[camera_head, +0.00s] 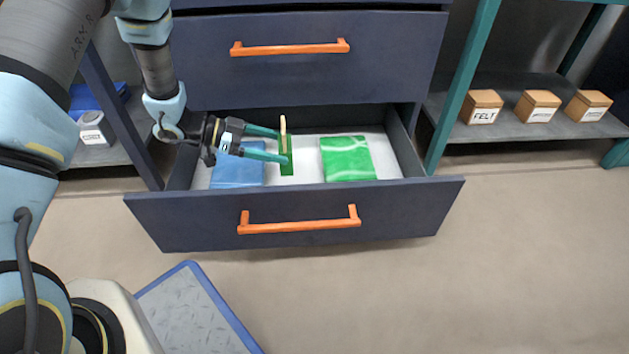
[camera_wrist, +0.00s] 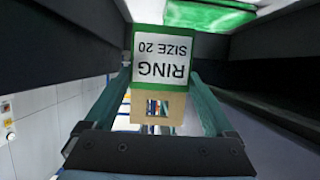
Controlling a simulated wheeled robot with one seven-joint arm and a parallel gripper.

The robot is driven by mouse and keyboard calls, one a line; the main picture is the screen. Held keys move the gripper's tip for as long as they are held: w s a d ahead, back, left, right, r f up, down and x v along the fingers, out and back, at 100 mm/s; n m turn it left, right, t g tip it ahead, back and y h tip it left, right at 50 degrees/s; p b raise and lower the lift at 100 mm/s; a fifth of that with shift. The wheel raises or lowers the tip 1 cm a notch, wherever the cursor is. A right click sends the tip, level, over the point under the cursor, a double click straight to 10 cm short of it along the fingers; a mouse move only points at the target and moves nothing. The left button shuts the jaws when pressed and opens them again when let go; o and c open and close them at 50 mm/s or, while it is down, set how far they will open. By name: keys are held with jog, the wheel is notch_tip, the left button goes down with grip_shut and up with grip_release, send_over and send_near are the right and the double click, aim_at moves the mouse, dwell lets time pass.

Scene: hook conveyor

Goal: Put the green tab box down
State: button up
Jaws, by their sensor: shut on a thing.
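The green tab box (camera_head: 287,168) is a narrow green and tan piece in the head view, inside the open lower drawer (camera_head: 300,213). The gripper also shows in the wrist view (camera_wrist: 165,95). I cannot tell whether the box touches the drawer floor.
In the drawer, a blue packet (camera_head: 237,172) lies left of the box and a bright green packet (camera_head: 347,158) lies right. A closed drawer (camera_head: 310,65) is above. Small wooden boxes (camera_head: 538,106) stand on the right shelf. A blue-edged mat (camera_head: 195,310) lies on the floor.

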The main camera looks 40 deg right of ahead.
jog(key=shift+s+d+f, duration=0.35)
jog(key=shift+d+f, duration=0.05)
jog(key=shift+d, duration=0.05)
jog(key=shift+s+d+f+b, duration=0.15)
jog(key=shift+f+b, duration=0.2)
notch_tip(320, 180, down, 9)
jog(key=b, duration=0.5)
jog(key=shift+f, duration=0.1)
jog(key=o, duration=1.1)
